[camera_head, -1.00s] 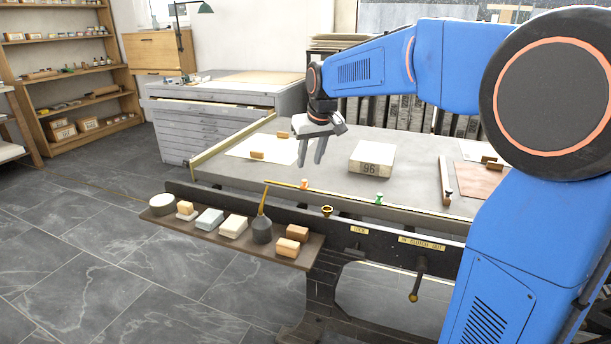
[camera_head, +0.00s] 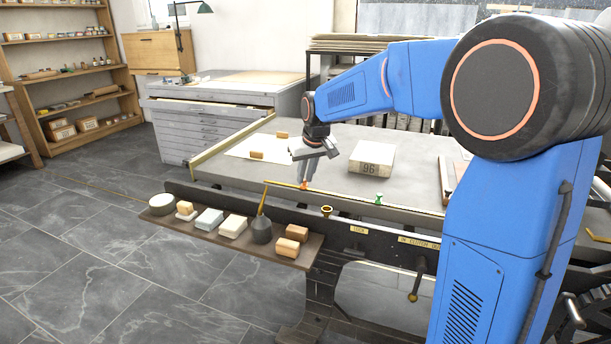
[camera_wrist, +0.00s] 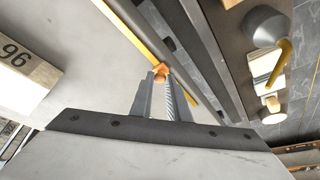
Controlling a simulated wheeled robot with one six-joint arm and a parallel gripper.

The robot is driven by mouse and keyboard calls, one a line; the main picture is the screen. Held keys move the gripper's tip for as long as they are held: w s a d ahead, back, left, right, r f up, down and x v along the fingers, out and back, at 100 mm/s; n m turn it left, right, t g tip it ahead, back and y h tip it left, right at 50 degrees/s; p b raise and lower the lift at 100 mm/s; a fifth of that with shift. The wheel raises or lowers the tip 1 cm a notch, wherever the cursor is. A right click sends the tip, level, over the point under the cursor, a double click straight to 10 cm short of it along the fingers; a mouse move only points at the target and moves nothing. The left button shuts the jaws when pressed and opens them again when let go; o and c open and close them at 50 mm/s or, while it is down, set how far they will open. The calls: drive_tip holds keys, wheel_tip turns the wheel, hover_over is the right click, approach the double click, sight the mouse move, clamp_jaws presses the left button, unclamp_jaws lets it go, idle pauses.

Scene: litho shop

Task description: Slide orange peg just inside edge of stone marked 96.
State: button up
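The orange peg (camera_head: 304,185) stands at the front edge of the grey press bed, at the right end of a yellow strip. My gripper (camera_wrist: 161,77) points down at it, with its two fingers close together and the peg between their tips in the wrist view. The fingers appear shut on the peg, which shows no clear lift. The pale stone marked 96 (camera_head: 371,159) lies flat on the bed to the right of the gripper. It also shows at the left of the wrist view (camera_wrist: 22,72).
A green peg (camera_head: 378,199) stands on the front edge, right of the orange one. A shelf (camera_head: 215,238) with blocks and a dark pot (camera_head: 262,232) hangs in front. Paper with small blocks (camera_head: 240,146) lies left. Bare bed lies between gripper and stone.

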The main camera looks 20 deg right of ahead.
clamp_jaws()
drive_tip(key=s+d, duration=0.2)
drive_tip(key=d, duration=0.1)
drive_tip(key=s+d, duration=0.2)
drive_tip(key=d, duration=0.1)
drive_tip(key=s+d, duration=0.3)
drive_tip(key=d, duration=0.1)
drive_tip(key=shift+a, duration=0.1)
drive_tip(key=o, duration=0.6)
unclamp_jaws()
drive_tip(key=shift+s+r, duration=0.1)
drive_tip(key=shift+r, duration=0.05)
drive_tip(key=v, duration=1.7)
drive_tip(key=shift+r, duration=0.1)
drive_tip(key=shift+s, duration=0.1)
